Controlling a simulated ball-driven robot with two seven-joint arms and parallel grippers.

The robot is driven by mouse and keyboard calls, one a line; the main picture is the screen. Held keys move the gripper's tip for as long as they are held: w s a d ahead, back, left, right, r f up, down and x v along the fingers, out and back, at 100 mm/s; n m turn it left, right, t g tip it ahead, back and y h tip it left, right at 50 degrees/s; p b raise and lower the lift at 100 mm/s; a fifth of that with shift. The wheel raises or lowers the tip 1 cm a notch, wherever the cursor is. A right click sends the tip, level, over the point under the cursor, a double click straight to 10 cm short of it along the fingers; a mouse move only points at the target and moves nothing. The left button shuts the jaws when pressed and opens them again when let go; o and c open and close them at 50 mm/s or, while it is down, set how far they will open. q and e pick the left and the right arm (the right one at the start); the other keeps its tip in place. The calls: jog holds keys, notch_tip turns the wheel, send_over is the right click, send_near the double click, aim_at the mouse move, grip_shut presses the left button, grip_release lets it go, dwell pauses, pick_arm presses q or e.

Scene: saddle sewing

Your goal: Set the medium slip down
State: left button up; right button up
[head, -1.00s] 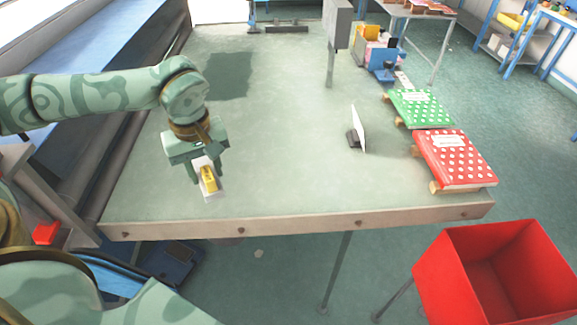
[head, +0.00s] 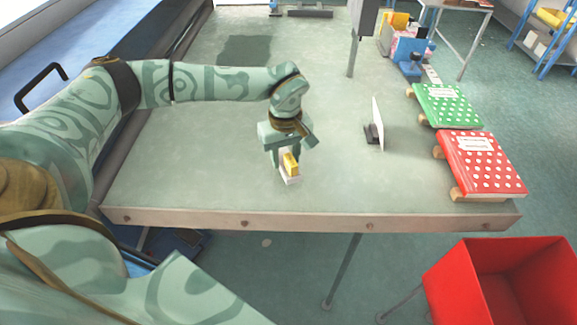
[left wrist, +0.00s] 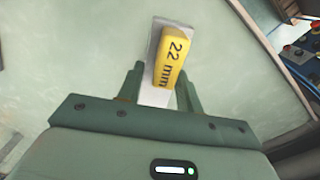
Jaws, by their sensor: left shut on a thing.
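My left gripper (head: 286,167) is over the front middle part of the table (head: 200,185), pointing down. It is shut on a slip, a pale flat strip with a yellow block (head: 291,162) on it. In the left wrist view the yellow block (left wrist: 171,62) reads "22 mm", and the pale strip (left wrist: 155,97) runs between the two fingers. I cannot tell whether the slip touches the table top. No other slip shows clearly for comparing sizes. My right gripper is not in view.
A small upright white panel on a dark foot (head: 377,125) stands to the right of the gripper. A green dotted book (head: 447,105) and a red dotted book (head: 481,163) lie along the right edge. A red bin (head: 500,285) stands below the front right corner. The table's left side is clear.

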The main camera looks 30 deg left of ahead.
pick_arm(q)
jog(key=f, duration=0.4)
jog(key=shift+w+d, duration=0.25)
jog(key=shift+w, duration=0.05)
jog(key=shift+b, duration=0.3)
jog(key=o, duration=1.1)
jog(key=shift+f, duration=0.1)
jog(key=shift+c, duration=0.2)
notch_tip(320, 180, up, 12)
jog(key=shift+f+p, duration=0.1)
jog(key=shift+p, duration=0.75)
jog(key=shift+r, duration=0.3)
